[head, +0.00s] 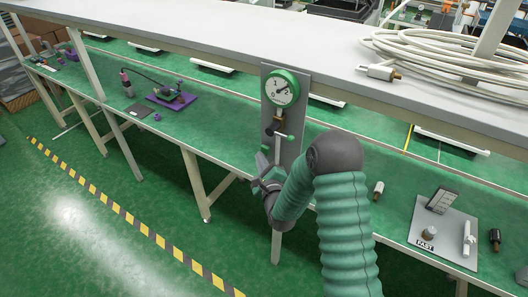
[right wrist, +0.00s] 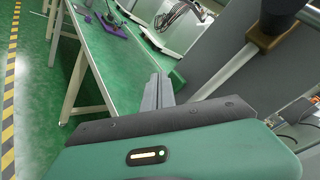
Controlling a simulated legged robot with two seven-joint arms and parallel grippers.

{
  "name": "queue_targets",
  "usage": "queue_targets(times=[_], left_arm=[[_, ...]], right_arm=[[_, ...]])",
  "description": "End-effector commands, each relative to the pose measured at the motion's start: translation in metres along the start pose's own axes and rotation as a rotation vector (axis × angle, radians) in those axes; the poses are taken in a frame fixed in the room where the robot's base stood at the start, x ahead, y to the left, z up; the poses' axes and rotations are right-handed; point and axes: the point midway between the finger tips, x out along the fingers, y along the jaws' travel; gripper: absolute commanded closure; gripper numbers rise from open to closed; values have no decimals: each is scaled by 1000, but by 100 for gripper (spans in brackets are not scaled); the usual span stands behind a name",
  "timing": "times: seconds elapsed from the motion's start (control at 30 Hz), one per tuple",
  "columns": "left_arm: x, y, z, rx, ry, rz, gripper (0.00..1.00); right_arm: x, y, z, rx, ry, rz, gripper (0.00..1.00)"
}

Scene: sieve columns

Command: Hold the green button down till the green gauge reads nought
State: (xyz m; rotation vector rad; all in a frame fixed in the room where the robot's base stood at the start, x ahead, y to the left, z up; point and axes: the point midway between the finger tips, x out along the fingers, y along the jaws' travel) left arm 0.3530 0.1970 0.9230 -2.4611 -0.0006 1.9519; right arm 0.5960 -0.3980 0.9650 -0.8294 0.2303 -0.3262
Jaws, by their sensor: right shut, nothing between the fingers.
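The green-rimmed gauge (head: 282,88) is on an upright grey panel (head: 301,74) at the bench's front edge. Its dial shows 0, 1 and 2; the needle seems to point right, away from the 0, but is small. Below it are a brass fitting and a pale pipe with small green pieces (head: 291,138) at its sides; I cannot tell whether one is the button. My right gripper (head: 265,181) is low in front of the panel, beside the pipe. In the right wrist view its fingers (right wrist: 158,92) are together and empty. My left gripper is not in view.
A grey shelf (head: 220,28) runs above the green bench, with a coiled white cable (head: 440,50) on it. A grey plate marked FAST (head: 452,246) lies at right, near a small cylinder (head: 378,190). A purple-based device (head: 172,97) stands at left.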

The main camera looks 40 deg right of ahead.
Motion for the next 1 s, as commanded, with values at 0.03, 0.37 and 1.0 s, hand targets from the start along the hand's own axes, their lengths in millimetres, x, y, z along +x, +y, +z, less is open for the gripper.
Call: queue_targets(times=[0.03, 0.37, 1.0], left_arm=[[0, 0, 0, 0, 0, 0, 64], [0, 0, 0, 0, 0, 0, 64], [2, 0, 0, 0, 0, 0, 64]], right_arm=[[1, -2, -1, 0, 0, -1, 100], [2, -3, -1, 0, -1, 0, 100], [7, -6, -5, 0, -1, -1, 100]])
